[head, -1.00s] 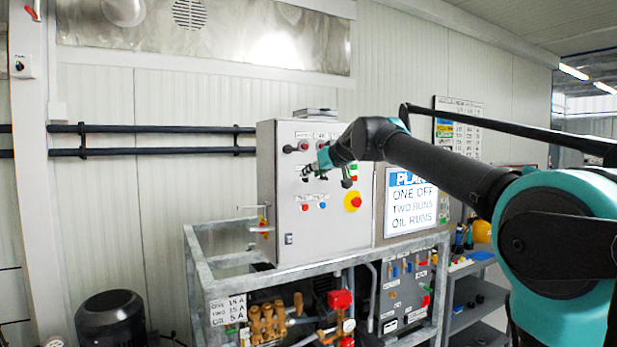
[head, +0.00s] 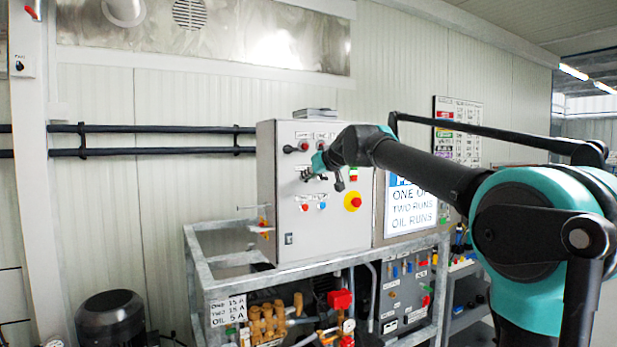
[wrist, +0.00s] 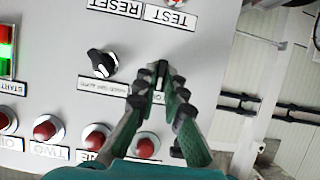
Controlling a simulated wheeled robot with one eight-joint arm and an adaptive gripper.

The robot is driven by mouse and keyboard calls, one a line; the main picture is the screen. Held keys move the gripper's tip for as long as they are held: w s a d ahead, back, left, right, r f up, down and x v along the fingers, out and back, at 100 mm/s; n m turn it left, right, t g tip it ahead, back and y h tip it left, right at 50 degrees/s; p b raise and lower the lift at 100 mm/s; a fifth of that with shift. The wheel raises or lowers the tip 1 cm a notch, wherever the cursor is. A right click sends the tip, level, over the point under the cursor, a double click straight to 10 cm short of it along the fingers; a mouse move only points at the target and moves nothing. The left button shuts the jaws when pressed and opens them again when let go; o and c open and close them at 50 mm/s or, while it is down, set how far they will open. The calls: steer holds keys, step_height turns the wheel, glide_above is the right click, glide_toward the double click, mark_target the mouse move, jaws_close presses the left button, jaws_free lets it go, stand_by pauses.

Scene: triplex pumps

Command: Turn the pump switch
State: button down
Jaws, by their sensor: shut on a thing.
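The grey control cabinet (head: 275,235) carries the pump switches on its front panel. In the wrist view, which is upside down, a black rotary knob (wrist: 103,64) with a white pointer stands beside my gripper (wrist: 161,82). My gripper's green and black fingers are closed around a second small dark switch (wrist: 161,70) on the panel, and mostly cover it. In the head view my gripper (head: 309,174) is at the left part of the panel, below the upper lamps. The exact angle of the held switch is hard to tell.
Red lamps (wrist: 48,129) and a green-red start button (wrist: 5,45) are near my fingers. A yellow emergency stop (head: 352,201) sits lower right. A metal frame (head: 215,287) stands below the cabinet.

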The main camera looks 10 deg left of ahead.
stand_by(0.3)
steer(key=shift+w+d+f+m+g+y, duration=0.15)
steer(key=shift+m+g+y, duration=0.25)
steer(key=shift+m+y, duration=0.85)
steer(key=shift+w+d+r+m+g+y, duration=0.1)
steer(key=shift+m+g+y, duration=0.5)
steer(key=shift+m, duration=1.05)
steer(key=c, duration=1.6)
jaws_free()
steer(key=shift+s+d, duration=0.1)
